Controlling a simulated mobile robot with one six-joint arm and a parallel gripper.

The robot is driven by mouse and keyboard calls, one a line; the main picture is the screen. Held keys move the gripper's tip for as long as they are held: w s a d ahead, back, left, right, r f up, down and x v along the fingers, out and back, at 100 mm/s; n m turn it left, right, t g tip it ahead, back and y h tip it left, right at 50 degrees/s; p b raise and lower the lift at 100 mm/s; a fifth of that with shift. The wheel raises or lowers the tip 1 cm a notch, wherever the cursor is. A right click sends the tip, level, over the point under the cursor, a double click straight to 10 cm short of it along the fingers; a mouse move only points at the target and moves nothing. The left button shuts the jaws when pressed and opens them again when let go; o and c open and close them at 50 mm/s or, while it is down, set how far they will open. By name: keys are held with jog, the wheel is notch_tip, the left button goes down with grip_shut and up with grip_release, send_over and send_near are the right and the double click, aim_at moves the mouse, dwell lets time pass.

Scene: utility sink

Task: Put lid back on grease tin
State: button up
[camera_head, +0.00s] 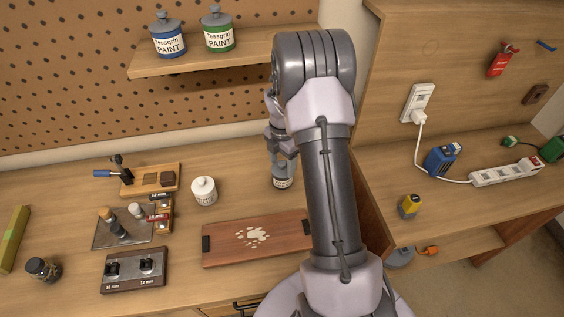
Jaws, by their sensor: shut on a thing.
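My gripper (283,157) points down at the back of the bench, partly behind my own arm. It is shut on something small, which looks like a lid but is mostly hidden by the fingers. Just below it is a grey-blue container with a pale label (282,183), which seems to be the grease tin. I cannot tell whether the held piece touches its rim. A white lidded jar (204,190) stands apart to the left.
A wooden board with dark end grips (230,245) lies in front of the container. Tool holders (135,270) and a dark jar (43,269) fill the left. Two paint cans (167,37) stand on the shelf (240,58). A power strip (505,172) is at right.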

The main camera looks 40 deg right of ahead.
jog(key=o, duration=1.6)
notch_tip(320, 180, up, 7)
jog(key=p, duration=0.6)
grip_shut()
dwell(0.5)
